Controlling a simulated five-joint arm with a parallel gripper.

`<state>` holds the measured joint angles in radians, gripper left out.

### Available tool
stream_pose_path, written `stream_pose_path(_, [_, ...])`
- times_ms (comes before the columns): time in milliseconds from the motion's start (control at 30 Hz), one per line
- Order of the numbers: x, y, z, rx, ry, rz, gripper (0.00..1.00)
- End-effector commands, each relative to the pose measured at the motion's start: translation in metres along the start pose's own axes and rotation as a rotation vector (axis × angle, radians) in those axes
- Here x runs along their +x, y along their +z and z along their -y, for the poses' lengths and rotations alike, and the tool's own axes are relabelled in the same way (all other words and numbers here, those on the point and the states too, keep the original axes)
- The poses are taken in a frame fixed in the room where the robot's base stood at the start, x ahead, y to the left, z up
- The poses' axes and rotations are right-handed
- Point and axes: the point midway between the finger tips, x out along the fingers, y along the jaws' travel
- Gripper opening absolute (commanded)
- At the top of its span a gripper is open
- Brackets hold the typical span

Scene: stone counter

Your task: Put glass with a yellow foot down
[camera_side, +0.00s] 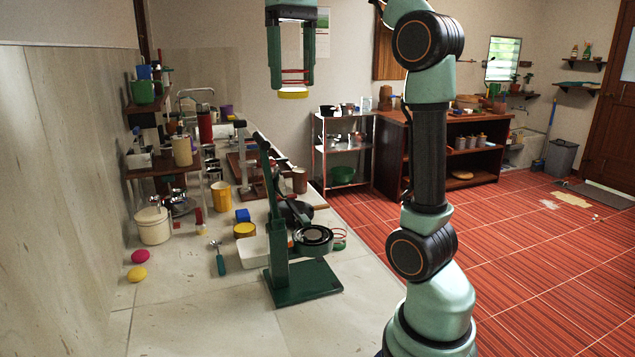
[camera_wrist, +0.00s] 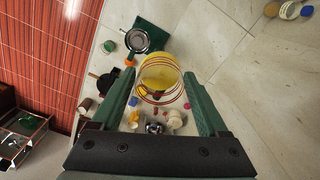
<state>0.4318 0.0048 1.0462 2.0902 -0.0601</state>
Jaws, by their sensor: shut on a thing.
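A clear glass with red rings and a yellow foot (camera_side: 293,95) hangs in my gripper (camera_side: 291,84), high above the counter (camera_side: 190,315). The glass looks upright, its yellow foot lowest. In the wrist view the glass (camera_wrist: 160,78) is between the two green fingers of my gripper (camera_wrist: 160,76), which are shut on it. I look down through it at its yellow foot. The glass is clear of everything below. Part of the counter right under it is hidden from the wrist view by the glass and fingers.
A dark green stand (camera_side: 303,285) with a round black-topped part rises from the counter. A yellow cup (camera_side: 221,197), a white pot (camera_side: 153,226), a blue block (camera_side: 242,215) and a yellow tin (camera_side: 244,230) stand left of it.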

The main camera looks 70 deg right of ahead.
Motion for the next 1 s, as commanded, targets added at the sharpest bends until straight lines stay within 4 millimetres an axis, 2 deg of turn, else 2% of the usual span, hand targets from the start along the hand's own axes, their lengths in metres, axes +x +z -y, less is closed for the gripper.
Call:
stream_pose_path(33, [0.000,0.004,-0.021,0.058,0.000,0.000,0.08])
stream_pose_path(200, [0.000,0.023,-0.073,0.211,0.000,-0.001,0.08])
stream_pose_path(500, [0.001,0.057,-0.130,0.398,0.000,-0.001,0.08])
stream_pose_path(567, [0.001,0.064,-0.139,0.430,0.001,-0.002,0.08])
stream_pose_path(767, [0.028,0.062,-0.134,0.415,-0.001,0.002,0.08])
stream_pose_path(933, [0.060,0.062,-0.134,0.414,-0.001,0.002,0.08])
stream_pose_path(1000, [0.078,0.062,-0.134,0.414,-0.001,0.003,0.08])
